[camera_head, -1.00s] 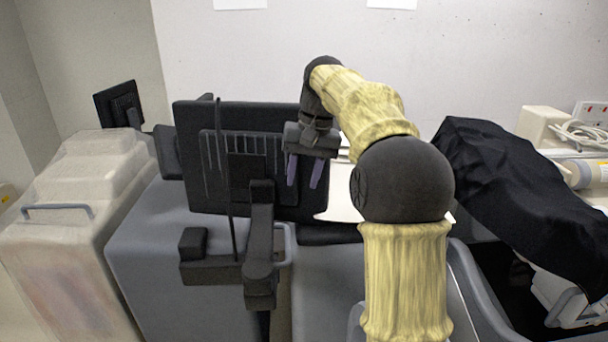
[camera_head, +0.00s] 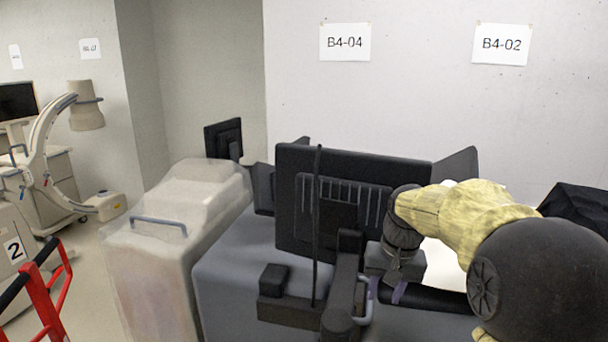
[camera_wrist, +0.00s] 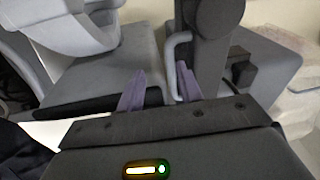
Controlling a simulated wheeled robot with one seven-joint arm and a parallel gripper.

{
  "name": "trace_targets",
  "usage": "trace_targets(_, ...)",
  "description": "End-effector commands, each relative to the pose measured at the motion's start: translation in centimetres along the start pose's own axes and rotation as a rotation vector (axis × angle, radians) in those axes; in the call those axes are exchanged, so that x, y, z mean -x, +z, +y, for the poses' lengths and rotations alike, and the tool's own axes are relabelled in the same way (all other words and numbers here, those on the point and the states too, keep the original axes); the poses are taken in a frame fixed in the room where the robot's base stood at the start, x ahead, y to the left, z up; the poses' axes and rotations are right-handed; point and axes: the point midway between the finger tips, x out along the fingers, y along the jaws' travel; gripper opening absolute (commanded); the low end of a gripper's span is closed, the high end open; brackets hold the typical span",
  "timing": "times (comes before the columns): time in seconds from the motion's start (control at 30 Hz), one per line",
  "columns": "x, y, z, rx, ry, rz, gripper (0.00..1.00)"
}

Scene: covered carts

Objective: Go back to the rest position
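My gripper (camera_head: 386,291) is at the lower right of the head view, in front of a grey cart and just right of a black monitor's arm. In the wrist view its two purple fingers (camera_wrist: 161,92) stand apart with nothing between them. A light grey handle (camera_wrist: 174,55) of the cart lies just beyond the right fingertip; I cannot tell whether they touch. My yellow-sleeved arm crosses the right side of the head view.
A black monitor (camera_head: 336,206) stands on the grey cart (camera_head: 225,275). A plastic-covered cart (camera_head: 150,265) is left of it. A red rail (camera_head: 42,300) is at the lower left. Floor shows between (camera_head: 92,262). A black cover (camera_head: 577,205) is at the right.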

Motion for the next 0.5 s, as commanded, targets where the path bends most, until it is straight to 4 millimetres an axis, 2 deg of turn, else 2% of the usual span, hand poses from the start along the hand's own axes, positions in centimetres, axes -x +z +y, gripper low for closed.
trace_targets(0.2, -3.8, 4.3, 0.4, 0.046, 0.031, 0.032, 0.36)
trace_targets(0.5, -8.2, 11.0, 1.4, 0.114, 0.060, 0.079, 0.36)
